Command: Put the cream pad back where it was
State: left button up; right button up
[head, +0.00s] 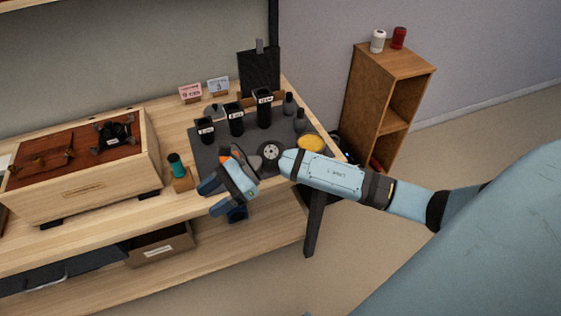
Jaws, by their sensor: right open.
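I cannot make out a cream pad in the head view; the gripper and forearm hide part of the dark mat (205,152). A round yellow pad-like piece (311,142) lies at the mat's right side, behind my right forearm. A grey disc with dark spots (271,152) lies on the mat just right of the gripper. My right gripper (213,198) is open over the front edge of the table, with nothing visible between its fingers. My left gripper is not in view.
Several black labelled blocks (236,120) stand on the mat. A black panel (259,72) and two small cards (218,86) stand behind. A wooden box (95,185) and a teal-topped piece (177,165) are left. A wooden shelf (395,60) stands right.

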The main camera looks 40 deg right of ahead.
jog(key=s+d+f+n+t+h, duration=0.3)
jog(key=s+f+n+t+h, duration=0.2)
jog(key=s+f+n, duration=0.3)
jog(key=s+d+f+n+t+h, duration=0.4)
jog(key=s+f+n, duration=0.4)
jog(key=n, duration=0.4)
jog(key=f+t+h, duration=0.1)
jog(key=h, duration=0.1)
jog(key=shift+s+n+h, duration=0.25)
jog(key=shift+n+h, duration=0.05)
jog(key=shift+h, duration=0.1)
